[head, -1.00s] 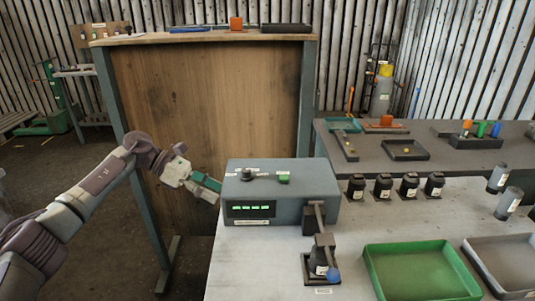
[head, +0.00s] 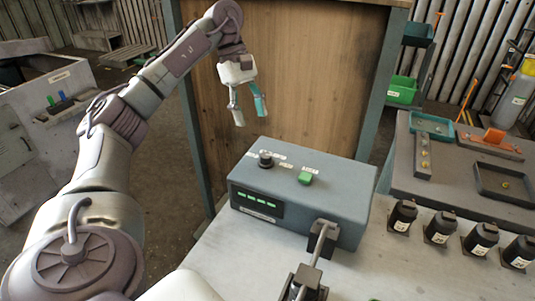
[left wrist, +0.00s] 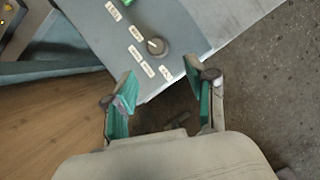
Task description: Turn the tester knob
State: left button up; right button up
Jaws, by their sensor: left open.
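My left gripper (head: 248,116) is open and empty, pointing down above and behind the tester's left end, apart from the knob. It also shows in the left wrist view (left wrist: 160,88).
A clamp-like fixture (head: 312,270) stands in front of the tester. Several black cylinders (head: 440,230) stand on the bench at right. A tall wooden panel (head: 290,80) rises behind my left gripper. A grey tray (head: 505,185) lies farther back.

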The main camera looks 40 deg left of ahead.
aim_at(265, 154)
pick_arm(q)
jog(key=x, duration=0.4)
jog(key=shift+w+d+f, duration=0.2)
jog(key=shift+f, duration=0.05)
jog(key=x, duration=0.5)
jog(key=shift+d+f, duration=0.15)
jog(key=shift+w+d+f, duration=0.1)
jog(key=shift+f, duration=0.1)
grip_shut()
pick_arm(e)
jog(key=shift+w+d+f, duration=0.4)
jog(key=shift+w+f, duration=0.05)
jog(key=shift+f, duration=0.05)
